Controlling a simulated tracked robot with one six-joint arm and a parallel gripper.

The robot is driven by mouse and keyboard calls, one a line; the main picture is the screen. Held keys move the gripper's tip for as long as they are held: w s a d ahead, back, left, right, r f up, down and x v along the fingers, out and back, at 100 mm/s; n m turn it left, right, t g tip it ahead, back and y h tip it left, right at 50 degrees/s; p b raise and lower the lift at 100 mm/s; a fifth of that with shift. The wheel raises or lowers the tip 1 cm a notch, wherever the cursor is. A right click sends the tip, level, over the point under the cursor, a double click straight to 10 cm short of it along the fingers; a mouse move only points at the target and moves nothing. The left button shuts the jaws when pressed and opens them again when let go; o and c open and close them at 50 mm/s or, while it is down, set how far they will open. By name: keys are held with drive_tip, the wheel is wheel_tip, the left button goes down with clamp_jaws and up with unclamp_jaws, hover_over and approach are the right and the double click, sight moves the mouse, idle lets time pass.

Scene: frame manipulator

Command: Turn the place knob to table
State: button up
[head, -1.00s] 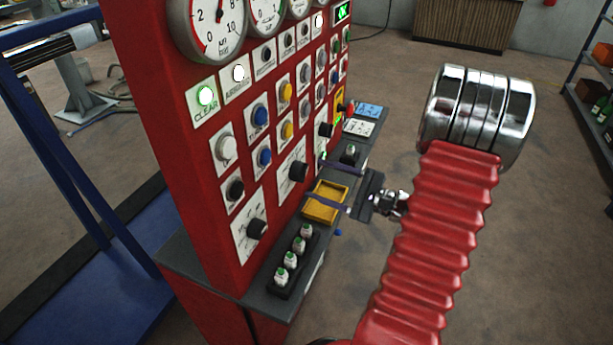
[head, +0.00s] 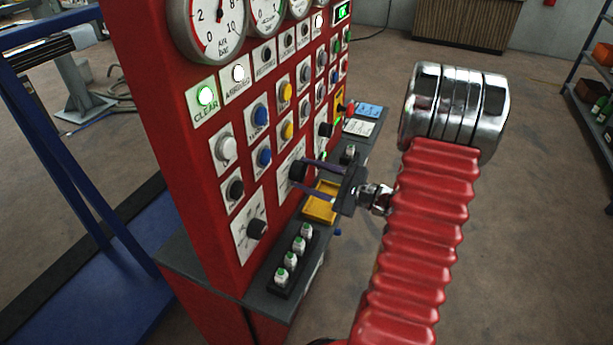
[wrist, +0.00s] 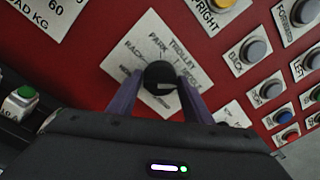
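The place knob (head: 297,171) is a black round knob on a white label plate (head: 291,154) on the red panel's front. In the wrist view the knob (wrist: 160,75) sits mid-picture, and its plate reads PARK, TROLLEY and RACK; other words are blurred or covered. The pointer direction of the knob is hard to tell. My gripper (head: 304,174) faces the panel with its two purple fingers reaching to either side of the knob. In the wrist view my gripper (wrist: 161,80) is open around the knob, with the fingertips close to its sides; contact is not clear.
The red panel (head: 215,290) holds several buttons, lamps and gauges. Another black knob (head: 257,229) is lower left. A ledge below carries a yellow tray (head: 320,208) under my gripper and a row of green-topped items (head: 290,262). Open floor lies to the right.

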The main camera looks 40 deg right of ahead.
drive_tip(key=c, duration=0.5)
drive_tip(key=shift+a+f, duration=0.1)
drive_tip(key=shift+a, duration=0.2)
drive_tip(key=shift+c, duration=0.2)
drive_tip(key=shift+d, duration=0.15)
drive_tip(key=shift+f, duration=0.1)
drive_tip(key=shift+m, duration=1.1)
drive_tip(key=m, duration=0.6)
drive_tip(key=shift+g, duration=0.3)
drive_tip(key=shift+m, duration=0.3)
drive_tip(key=shift+r, duration=0.2)
